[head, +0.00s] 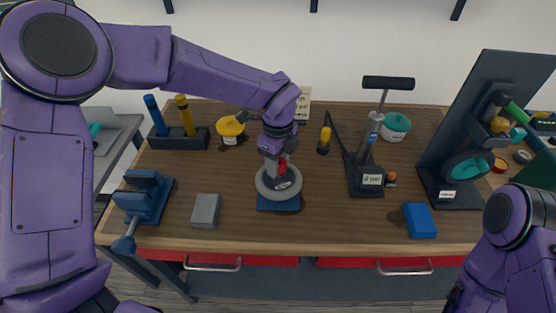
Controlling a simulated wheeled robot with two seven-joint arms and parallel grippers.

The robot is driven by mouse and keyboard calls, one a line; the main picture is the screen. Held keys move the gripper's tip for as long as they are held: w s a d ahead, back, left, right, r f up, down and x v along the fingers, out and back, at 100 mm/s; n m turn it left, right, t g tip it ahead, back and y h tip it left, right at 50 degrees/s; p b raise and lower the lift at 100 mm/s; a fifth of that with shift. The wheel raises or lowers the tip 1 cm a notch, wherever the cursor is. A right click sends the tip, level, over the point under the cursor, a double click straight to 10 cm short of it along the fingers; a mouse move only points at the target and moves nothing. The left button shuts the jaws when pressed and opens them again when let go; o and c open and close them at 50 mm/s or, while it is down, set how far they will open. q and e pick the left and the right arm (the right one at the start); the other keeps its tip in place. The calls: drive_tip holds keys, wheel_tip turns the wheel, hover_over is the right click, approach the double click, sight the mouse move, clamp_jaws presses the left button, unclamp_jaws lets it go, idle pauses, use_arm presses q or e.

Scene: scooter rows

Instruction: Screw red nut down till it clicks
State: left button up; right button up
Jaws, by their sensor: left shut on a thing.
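The red nut (282,167) shows as a small patch of red between the fingers of my left gripper (276,166). The gripper points down from above and is shut on the nut. Below it a grey ring-shaped wheel (264,190) lies on a dark blue base (270,206) on the bench. The fingers hide most of the nut and what it sits on, so I cannot tell how far down it is. My right arm is at the lower right; its gripper is not in view.
On the wooden bench (330,228) stand a blue vise (146,197), a grey block (206,210), a scooter (366,165), a blue box (420,220) and a dark panel (470,120). A yellow-lidded jar (230,128) and a teal-lidded jar (395,126) stand behind. The front middle is clear.

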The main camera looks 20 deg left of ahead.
use_arm(q)
drive_tip(key=shift+r+m+p, duration=0.15)
drive_tip(key=shift+m+p, duration=0.3)
drive_tip(key=shift+m, duration=0.35)
drive_tip(key=m+p, duration=0.3)
drive_tip(key=m, duration=0.2)
drive_tip(key=m+p, duration=0.4)
drive_tip(key=m, duration=0.2)
drive_tip(key=shift+d, duration=0.1)
drive_tip(key=m, duration=0.4)
drive_tip(key=shift+f+m, duration=0.2)
drive_tip(key=shift+m, duration=0.1)
drive_tip(key=m, duration=0.4)
drive_tip(key=shift+m, duration=0.3)
drive_tip(key=o, duration=1.1)
drive_tip(key=shift+r, duration=0.1)
